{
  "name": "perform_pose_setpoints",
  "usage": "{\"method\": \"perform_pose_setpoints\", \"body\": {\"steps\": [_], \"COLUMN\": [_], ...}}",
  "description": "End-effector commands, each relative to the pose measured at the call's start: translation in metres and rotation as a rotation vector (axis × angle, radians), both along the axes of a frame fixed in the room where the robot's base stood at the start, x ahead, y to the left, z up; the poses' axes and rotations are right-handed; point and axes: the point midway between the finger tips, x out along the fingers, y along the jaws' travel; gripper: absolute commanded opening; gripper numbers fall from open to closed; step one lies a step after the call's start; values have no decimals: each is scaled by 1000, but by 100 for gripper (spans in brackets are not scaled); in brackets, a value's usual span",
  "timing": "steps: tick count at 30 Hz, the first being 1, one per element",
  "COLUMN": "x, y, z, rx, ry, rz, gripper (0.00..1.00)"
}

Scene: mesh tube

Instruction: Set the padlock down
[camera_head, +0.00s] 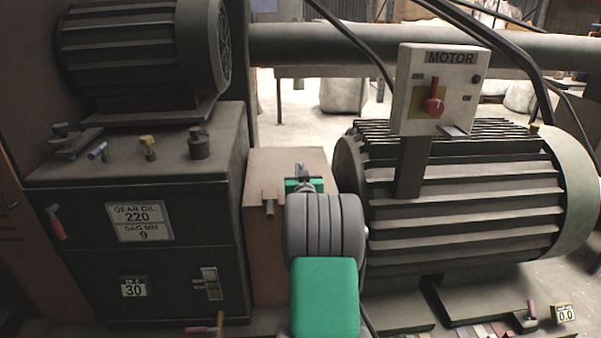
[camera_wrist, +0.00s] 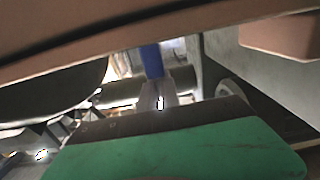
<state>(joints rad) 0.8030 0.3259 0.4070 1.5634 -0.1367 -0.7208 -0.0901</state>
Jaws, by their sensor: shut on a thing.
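My gripper (camera_head: 301,178) is over the tan box between the dark cabinet and the large motor, partly hidden behind my own green and grey arm. In the wrist view my gripper's grey fingers (camera_wrist: 158,94) are close together and shut on a small blue thing, which I take to be the padlock (camera_wrist: 152,60). Only its blue body shows there; its shackle cannot be made out. In the head view a small bluish bit of the padlock (camera_head: 299,168) shows at the fingertips. I cannot tell whether it touches a surface.
The tan box (camera_head: 262,165) has a flat top and a small pipe stub on its front. The dark cabinet (camera_head: 60,190) at left carries several small fittings. The large motor (camera_head: 470,210) stands right, with a MOTOR switch box (camera_head: 410,95) with a red knob above it.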

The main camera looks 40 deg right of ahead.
Motion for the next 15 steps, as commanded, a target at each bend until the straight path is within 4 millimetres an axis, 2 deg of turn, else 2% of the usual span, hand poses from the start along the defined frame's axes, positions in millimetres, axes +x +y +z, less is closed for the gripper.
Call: {"method": "perform_pose_setpoints", "body": {"steps": [8, 9, 15], "x": [0, 0, 0], "y": [0, 0, 0], "z": [-2, -2, -1], "rx": [-1, -1, -1], "ry": [-2, -1, -1], "rz": [0, 0, 0], "gripper": [0, 7, 23]}}
